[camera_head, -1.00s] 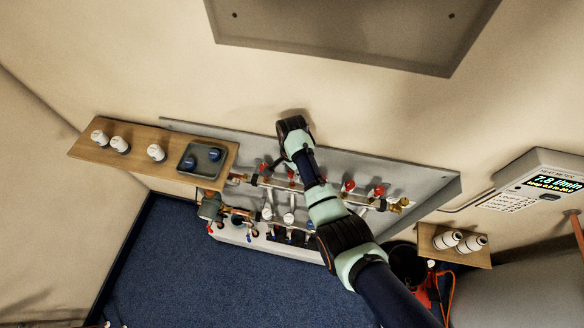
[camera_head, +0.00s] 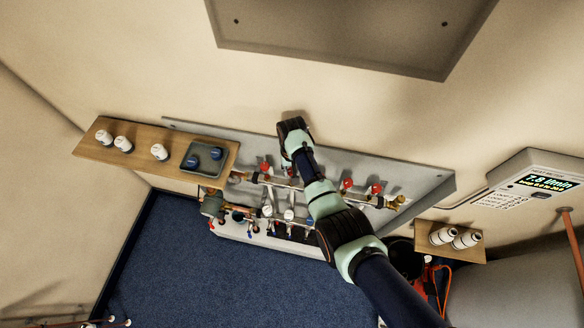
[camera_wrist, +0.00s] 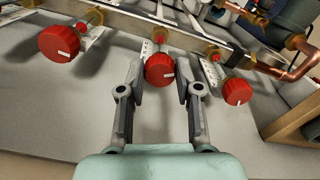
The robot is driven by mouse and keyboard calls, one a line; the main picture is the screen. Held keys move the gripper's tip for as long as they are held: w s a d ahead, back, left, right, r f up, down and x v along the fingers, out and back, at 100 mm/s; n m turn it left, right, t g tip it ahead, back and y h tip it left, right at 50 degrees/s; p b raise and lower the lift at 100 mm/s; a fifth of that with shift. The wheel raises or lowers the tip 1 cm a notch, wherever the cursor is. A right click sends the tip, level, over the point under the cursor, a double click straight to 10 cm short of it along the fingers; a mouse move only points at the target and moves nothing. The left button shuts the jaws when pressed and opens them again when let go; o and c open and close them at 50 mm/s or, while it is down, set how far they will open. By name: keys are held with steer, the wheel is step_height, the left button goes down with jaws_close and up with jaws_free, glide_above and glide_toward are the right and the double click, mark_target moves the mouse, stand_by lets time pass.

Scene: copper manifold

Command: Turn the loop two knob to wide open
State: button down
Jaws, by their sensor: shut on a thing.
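The copper manifold carries a row of red knobs, each with a white mark. In the wrist view, a middle red knob (camera_wrist: 159,69) sits between the two fingers of my gripper (camera_wrist: 160,83), which is shut on it. Its white mark lies to the right of its centre. A larger-looking red knob (camera_wrist: 60,44) is at the left and another red knob (camera_wrist: 237,91) at the right, both apart from the fingers. In the head view, my gripper (camera_head: 291,160) is over the manifold and hides the held knob. I cannot read any loop label.
A wooden shelf (camera_head: 90,150) with white caps and a grey tray (camera_head: 218,171) is at the left. A smaller shelf (camera_head: 468,254) holds white caps at the right. A wall display (camera_head: 545,181) reads about 7.8 l/min. Lower valves and gauges sit under the red knobs.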

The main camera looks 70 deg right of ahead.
steer(key=n, duration=0.6)
steer(key=shift+r+p, duration=0.1)
steer(key=shift+p, duration=0.2)
stand_by(0.4)
steer(key=c, duration=0.8)
jaws_free()
step_height(320, 180, up, 12)
steer(key=shift+f, duration=0.1)
